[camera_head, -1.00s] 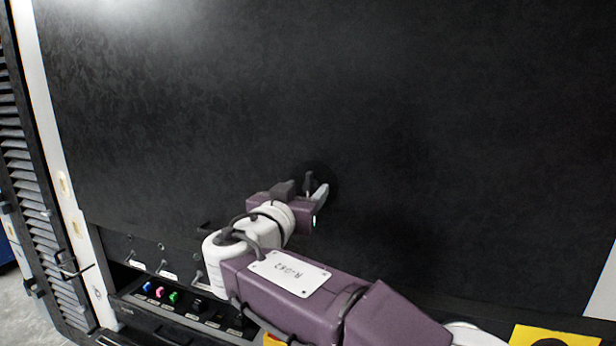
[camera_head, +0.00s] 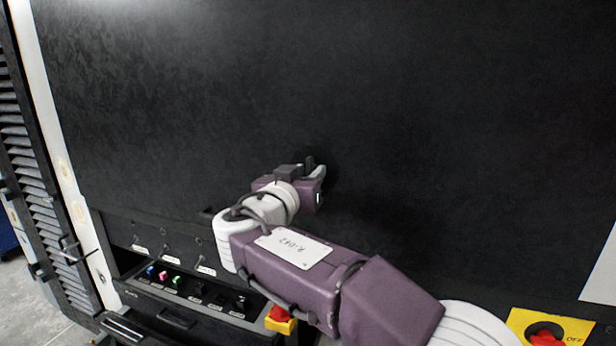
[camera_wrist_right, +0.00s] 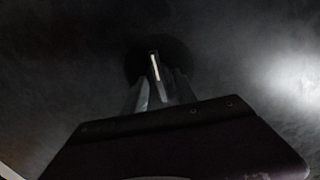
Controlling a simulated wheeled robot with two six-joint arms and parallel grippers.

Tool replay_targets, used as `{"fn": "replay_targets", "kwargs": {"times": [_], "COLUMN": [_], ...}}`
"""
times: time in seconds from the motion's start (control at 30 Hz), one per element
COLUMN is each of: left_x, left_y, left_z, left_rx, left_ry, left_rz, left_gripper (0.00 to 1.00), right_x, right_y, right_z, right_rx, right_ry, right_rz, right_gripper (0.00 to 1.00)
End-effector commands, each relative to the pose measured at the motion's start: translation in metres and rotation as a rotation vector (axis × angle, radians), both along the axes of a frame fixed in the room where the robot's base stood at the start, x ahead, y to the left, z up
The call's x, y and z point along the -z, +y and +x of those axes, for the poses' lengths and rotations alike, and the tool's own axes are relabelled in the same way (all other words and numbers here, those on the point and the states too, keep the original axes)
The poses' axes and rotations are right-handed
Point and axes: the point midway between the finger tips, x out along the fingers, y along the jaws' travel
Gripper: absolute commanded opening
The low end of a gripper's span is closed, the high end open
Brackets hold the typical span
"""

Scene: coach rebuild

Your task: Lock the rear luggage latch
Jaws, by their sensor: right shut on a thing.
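The rear luggage latch (camera_wrist_right: 155,68) shows in the right wrist view as a narrow handle with a bright edge, in front of a dark round recess in the black panel (camera_head: 420,110). My right gripper (camera_head: 316,168) is at the panel in the head view, its fingers closed around the latch handle. In the right wrist view the fingers (camera_wrist_right: 156,92) sit on both sides of the handle. In the head view the fingers mostly hide the latch, and its exact angle is hard to tell. My left gripper does not show.
Below the panel is a control strip with colored knobs (camera_head: 163,275) and small toggles (camera_head: 165,245). A red knob on a yellow block (camera_head: 281,316) and a yellow plate with a red switch (camera_head: 548,330) sit low. A louvred panel (camera_head: 35,180) stands at left. The panel is otherwise bare.

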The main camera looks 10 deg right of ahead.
Motion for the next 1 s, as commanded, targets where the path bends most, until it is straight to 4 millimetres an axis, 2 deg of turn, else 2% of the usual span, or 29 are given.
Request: {"fn": "replay_targets", "kwargs": {"times": [0.4, 1.0], "left_x": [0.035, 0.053], "left_y": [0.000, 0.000], "left_z": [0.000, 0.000], "left_rx": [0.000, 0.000], "left_ry": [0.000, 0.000], "left_rz": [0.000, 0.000], "left_gripper": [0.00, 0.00], "right_x": [0.004, 0.004], "right_y": [0.002, 0.005], "right_z": [0.001, 0.003], "right_rx": [0.000, -0.001], "right_ry": [0.190, 0.512], "right_rz": [-0.283, -0.757], "right_gripper": [0.00, 0.00]}}
